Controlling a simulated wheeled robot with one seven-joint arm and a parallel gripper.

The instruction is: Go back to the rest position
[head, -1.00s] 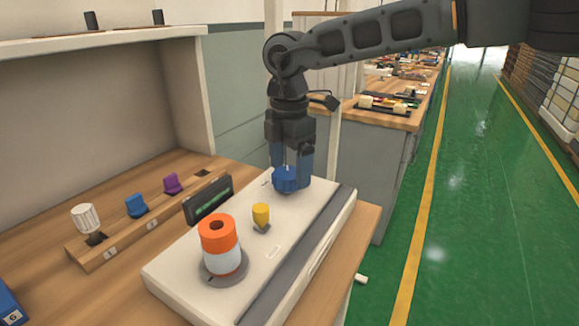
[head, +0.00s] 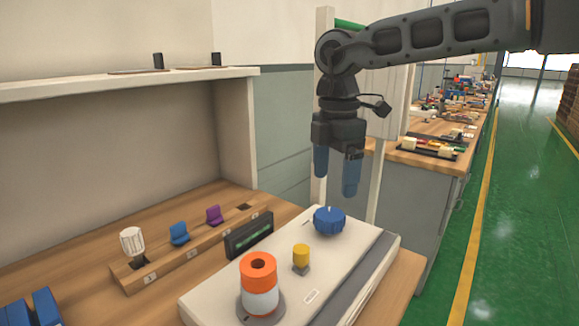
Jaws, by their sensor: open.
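My gripper (head: 336,187) hangs in the air above the back of the white panel (head: 225,298), fingers pointing down, apart and empty. Just below it, a blue ribbed knob (head: 329,221) sits on the panel, and the fingertips are clear of it. A yellow knob (head: 301,256) and an orange and white cylinder (head: 259,285) on a grey round base stand on the same panel nearer the front. My arm reaches in from the upper right.
A wooden rack (head: 160,272) at the left holds a white ribbed knob (head: 133,243), a blue piece (head: 179,233) and a purple piece (head: 214,215). A dark display (head: 249,236) stands at the panel's left edge. A shelf wall is behind. The green floor aisle (head: 510,230) at right is clear.

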